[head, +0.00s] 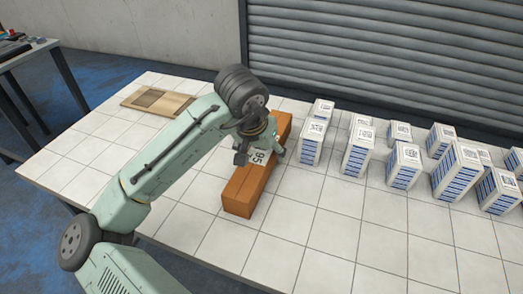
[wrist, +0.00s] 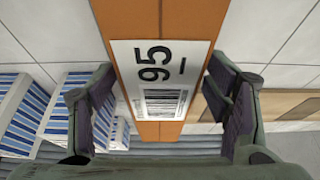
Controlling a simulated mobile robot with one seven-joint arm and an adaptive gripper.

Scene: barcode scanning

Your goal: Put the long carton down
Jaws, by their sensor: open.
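The long carton (head: 246,187) is orange-brown and lies flat on the white tiled table (head: 310,232). A white label with "95" and a barcode is on its top. In the wrist view the carton (wrist: 160,20) runs down the middle, with its label (wrist: 160,78) facing the camera. My gripper (wrist: 160,100) is open, with one finger on each side of the carton and a gap on both sides. In the head view my gripper (head: 259,152) is over the carton's middle and hides part of it.
Several white and blue striped boxes (head: 355,152) stand in rows to the right. A flat wooden board (head: 158,100) lies at the table's back left. The front of the table is clear. Another table (head: 25,50) stands at the far left.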

